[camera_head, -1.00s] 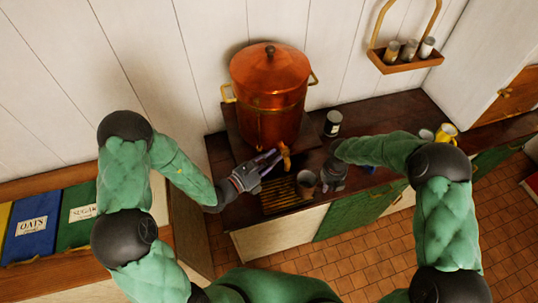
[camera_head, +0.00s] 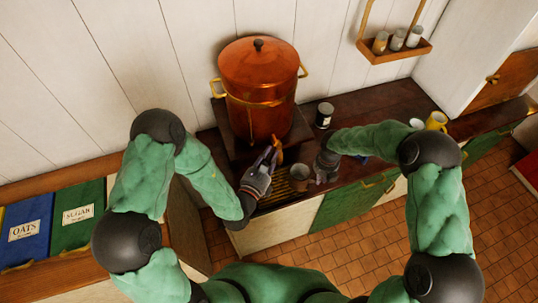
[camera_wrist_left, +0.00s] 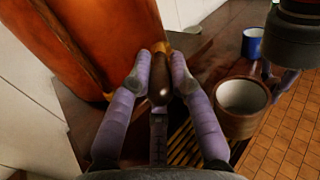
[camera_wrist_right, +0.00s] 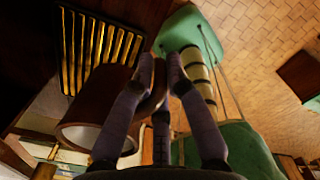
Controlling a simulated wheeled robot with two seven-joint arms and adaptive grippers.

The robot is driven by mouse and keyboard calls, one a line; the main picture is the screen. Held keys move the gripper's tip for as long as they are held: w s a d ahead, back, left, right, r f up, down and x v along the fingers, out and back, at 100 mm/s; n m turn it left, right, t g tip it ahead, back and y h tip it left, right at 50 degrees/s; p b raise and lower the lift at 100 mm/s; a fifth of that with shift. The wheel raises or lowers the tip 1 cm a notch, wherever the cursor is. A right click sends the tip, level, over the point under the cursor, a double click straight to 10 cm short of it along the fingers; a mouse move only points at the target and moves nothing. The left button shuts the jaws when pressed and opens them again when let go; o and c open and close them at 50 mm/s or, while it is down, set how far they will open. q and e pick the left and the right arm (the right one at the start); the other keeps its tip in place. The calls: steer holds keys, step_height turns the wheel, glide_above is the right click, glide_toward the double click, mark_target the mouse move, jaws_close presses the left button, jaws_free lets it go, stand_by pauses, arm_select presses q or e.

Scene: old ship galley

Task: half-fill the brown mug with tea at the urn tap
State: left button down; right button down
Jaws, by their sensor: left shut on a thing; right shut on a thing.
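The copper urn (camera_head: 258,95) stands on a dark counter, with its tap (camera_head: 277,150) at the front. My left gripper (camera_head: 268,165) is at the tap, and its fingers are shut on the dark tap lever (camera_wrist_left: 160,85). The brown mug (camera_head: 299,173) is right of the tap, over or beside the slatted drip tray (camera_head: 276,188). My right gripper (camera_head: 320,168) is shut on the mug's handle side, and the mug also shows in the right wrist view (camera_wrist_right: 105,95). Its inside looks pale in the left wrist view (camera_wrist_left: 242,96). I see no clear tea stream, and the spout's outlet is hidden.
A blue mug (camera_wrist_left: 253,42) is further right, partly hidden by my right arm in the head view. A yellow mug (camera_head: 436,121) stands at the far right. A wall rack (camera_head: 395,48) holds small jars.

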arm_select(q)
steer(key=c, duration=1.1)
jaws_free()
steer(key=v, duration=1.2)
steer(key=shift+w, duration=0.1)
